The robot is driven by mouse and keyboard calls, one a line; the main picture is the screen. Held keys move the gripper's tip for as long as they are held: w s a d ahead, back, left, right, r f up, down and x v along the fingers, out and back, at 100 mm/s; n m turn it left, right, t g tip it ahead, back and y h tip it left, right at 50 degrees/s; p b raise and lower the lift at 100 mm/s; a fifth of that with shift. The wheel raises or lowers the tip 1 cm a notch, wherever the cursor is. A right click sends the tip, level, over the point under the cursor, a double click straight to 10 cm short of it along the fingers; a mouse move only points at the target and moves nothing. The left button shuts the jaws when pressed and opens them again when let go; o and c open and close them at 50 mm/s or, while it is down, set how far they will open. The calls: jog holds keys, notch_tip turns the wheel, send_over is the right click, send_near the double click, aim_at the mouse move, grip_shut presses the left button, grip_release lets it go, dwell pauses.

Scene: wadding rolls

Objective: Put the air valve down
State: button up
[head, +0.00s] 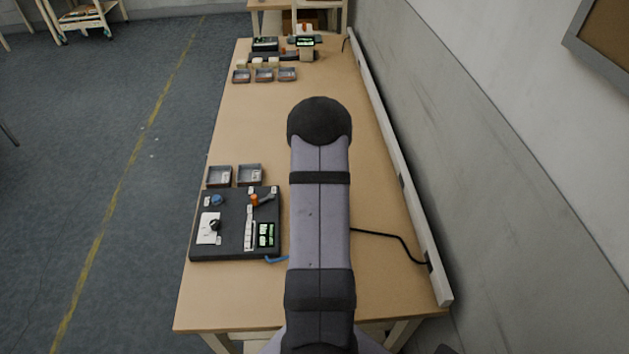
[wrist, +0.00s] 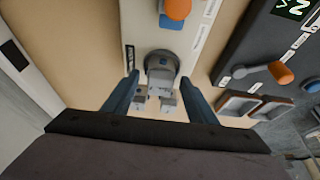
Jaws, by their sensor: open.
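My gripper (wrist: 159,77) is open in the wrist view, its two dark blue fingers apart. Between and just beyond the fingertips is a grey piece with a round dark top (wrist: 161,66) and small pale blocks at its near side. It sits on a pale panel; I cannot tell whether a finger touches it. An orange-capped piece (wrist: 176,9) is cut by the top edge. An orange-handled lever (wrist: 279,73) lies on a dark board at right. Which of these is the air valve is not clear. In the head view my arm hides the gripper.
In the head view a black board (head: 196,247) with a green display (head: 265,235) is at the table's left side, two grey trays (head: 220,176) behind it. More trays (head: 264,75) and devices stand at the far end. The wooden table (head: 250,120) is bare between.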

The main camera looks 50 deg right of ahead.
jog(key=shift+r, duration=0.1)
jog(key=b+v, duration=0.3)
jog(key=v, duration=0.4)
jog(key=shift+r, duration=0.1)
jog(key=s+a+n+g+y, duration=0.1)
jog(key=s+a+n, duration=0.1)
jog(key=a, duration=1.4)
jog(key=s+a+r+n+y, duration=0.1)
jog(key=a+n, duration=0.3)
jog(key=a, duration=1.2)
jog(key=shift+s+g+y, duration=0.4)
jog(key=shift+s+y, duration=0.1)
jog(key=shift+s, duration=0.05)
jog(key=s+a+n, duration=0.1)
jog(key=s+a, duration=0.1)
jog(key=s, duration=0.1)
jog(key=s+a+n+g, duration=0.1)
jog(key=s+a, duration=0.2)
jog(key=s+a+n, duration=0.1)
jog(key=s+a, duration=0.1)
jog(key=s, duration=0.1)
jog(key=shift+a+f, duration=0.25)
jog(key=shift+f, duration=0.1)
jog(key=shift+w, duration=0.1)
